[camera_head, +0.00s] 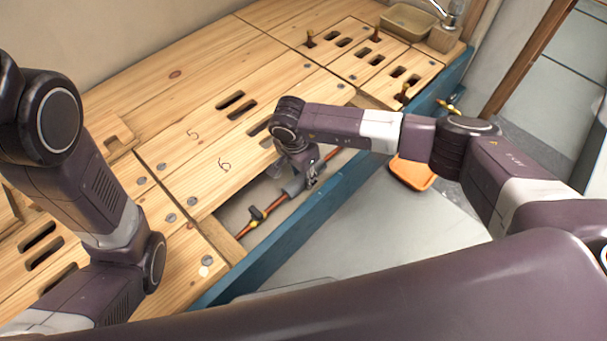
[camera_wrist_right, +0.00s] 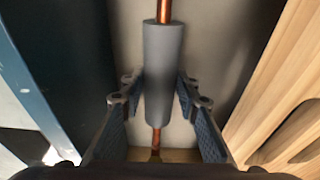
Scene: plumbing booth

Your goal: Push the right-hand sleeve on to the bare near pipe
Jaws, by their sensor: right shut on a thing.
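A grey sleeve (camera_wrist_right: 163,60) sits around a copper pipe (camera_wrist_right: 164,10), which shows bare above and below it in the right wrist view. My right gripper (camera_wrist_right: 161,88) is shut on the sleeve, one finger on each side. In the head view the right gripper (camera_head: 312,176) reaches down into the bench opening and partly hides the sleeve (camera_head: 292,188). The copper pipe (camera_head: 279,212) runs lengthwise in that opening, bare on both sides of the gripper. My left arm shows at the left, but its gripper is out of view.
A blue edge (camera_head: 290,246) bounds the opening on the near side, and wooden boards (camera_head: 215,160) on the far side.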

